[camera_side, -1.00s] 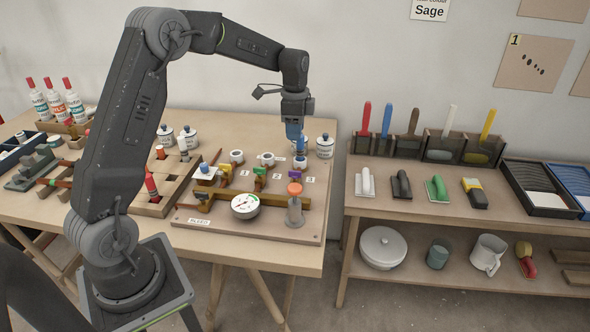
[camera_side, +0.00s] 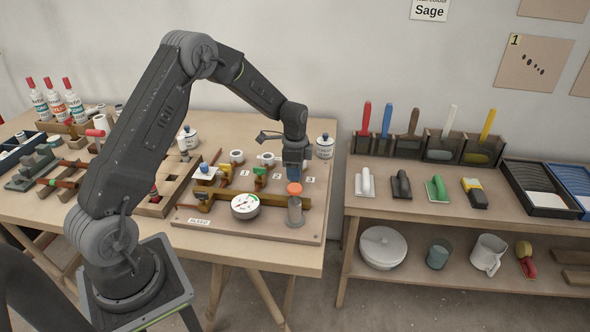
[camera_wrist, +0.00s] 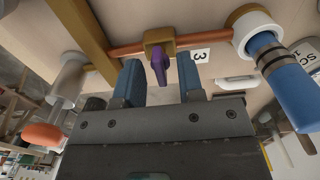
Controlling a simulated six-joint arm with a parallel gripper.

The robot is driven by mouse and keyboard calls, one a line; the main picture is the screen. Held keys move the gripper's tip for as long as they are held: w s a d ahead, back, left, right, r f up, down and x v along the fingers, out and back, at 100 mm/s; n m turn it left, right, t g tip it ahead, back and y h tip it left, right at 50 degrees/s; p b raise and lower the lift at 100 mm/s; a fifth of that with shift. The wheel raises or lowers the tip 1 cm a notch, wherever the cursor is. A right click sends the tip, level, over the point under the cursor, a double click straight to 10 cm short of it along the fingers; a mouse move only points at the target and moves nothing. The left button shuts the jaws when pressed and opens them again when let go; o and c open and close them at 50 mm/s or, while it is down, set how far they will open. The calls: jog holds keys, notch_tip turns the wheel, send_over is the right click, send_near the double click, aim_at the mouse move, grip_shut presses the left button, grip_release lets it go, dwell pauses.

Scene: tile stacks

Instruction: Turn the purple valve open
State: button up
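My gripper (camera_side: 295,175) is low over the right side of the wooden valve board (camera_side: 228,230), pointing down. In the wrist view, my gripper (camera_wrist: 160,80) is open, with its two blue fingers apart. The purple valve (camera_wrist: 159,66) has a narrow handle on a brass body, seen between the fingers with a gap on each side. The handle stands roughly in line with the fingers and across the copper pipe (camera_wrist: 205,41). A label with 3 (camera_wrist: 201,55) is beside it. In the side view the purple valve is hidden behind my gripper.
The green valve (camera_side: 260,178) is left of my gripper. A round gauge (camera_side: 245,206) and an orange-topped clear cylinder (camera_side: 294,211) stand in front. In the wrist view, a white ring fitting with a blue cylinder (camera_wrist: 285,80) is close on the right. A lidded jar (camera_side: 325,147) stands behind.

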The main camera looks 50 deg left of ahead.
jog(key=shift+c, duration=0.3)
grip_shut()
jog(key=shift+n, duration=0.3)
jog(key=n, duration=0.3)
jog(key=shift+n, duration=0.3)
jog(key=n, duration=0.4)
jog(key=shift+n, duration=0.3)
jog(key=n, duration=0.4)
jog(key=shift+n, duration=0.3)
jog(key=shift+w+r+n, duration=0.1)
jog(key=shift+n, duration=2.1)
